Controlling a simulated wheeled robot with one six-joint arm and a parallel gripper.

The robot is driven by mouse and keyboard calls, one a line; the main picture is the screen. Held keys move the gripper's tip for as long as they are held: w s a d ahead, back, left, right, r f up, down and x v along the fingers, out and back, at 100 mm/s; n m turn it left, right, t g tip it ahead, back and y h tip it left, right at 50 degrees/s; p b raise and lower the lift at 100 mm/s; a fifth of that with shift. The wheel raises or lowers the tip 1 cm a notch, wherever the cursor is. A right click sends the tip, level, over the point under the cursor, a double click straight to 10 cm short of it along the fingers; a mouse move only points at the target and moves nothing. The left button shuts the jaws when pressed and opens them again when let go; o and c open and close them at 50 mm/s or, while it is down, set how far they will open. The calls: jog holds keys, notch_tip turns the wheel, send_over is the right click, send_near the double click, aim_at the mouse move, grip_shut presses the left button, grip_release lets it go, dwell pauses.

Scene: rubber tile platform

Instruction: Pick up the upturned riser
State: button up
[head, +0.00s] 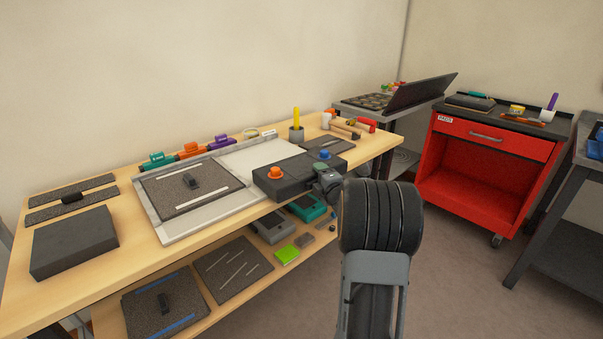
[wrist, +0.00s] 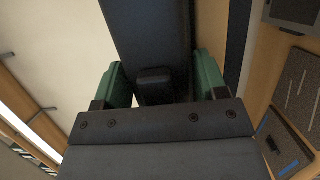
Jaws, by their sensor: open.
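My gripper (wrist: 156,88) is open, with its two green fingers apart in the wrist view. Between them lie a long dark surface (wrist: 148,35) and a small dark block (wrist: 154,80); I cannot tell whether the fingers touch either. In the head view my gripper (head: 328,182) is at the right end of a long dark box with an orange knob (head: 275,173) and a blue knob (head: 324,154), and my arm hides part of this area. A plain, thick dark block (head: 75,242) lies at the bench's left end. I cannot tell which piece is the upturned riser.
A pale tray (head: 168,232) holds a dark tile (head: 165,197). Teal, orange and purple-topped pieces line the back. The lower shelf holds tiles (head: 232,269) and a green block (head: 287,256). A red cabinet (head: 482,165) stands right; the floor before it is clear.

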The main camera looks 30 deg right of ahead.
jog(key=shift+c, duration=0.5)
jog(key=c, duration=0.9)
jog(key=shift+r, duration=0.1)
jog(key=shift+c, duration=0.5)
jog(key=shift+r, duration=0.5)
jog(key=r, duration=0.1)
jog(key=r+p, duration=0.1)
jog(key=shift+s+r, duration=0.2)
jog(key=shift+r, duration=0.2)
jog(key=s+a+r+p, duration=0.3)
jog(key=s+r, duration=0.6)
jog(key=s, duration=0.4)
jog(key=shift+a, duration=0.25)
jog(key=shift+s+r, duration=0.1)
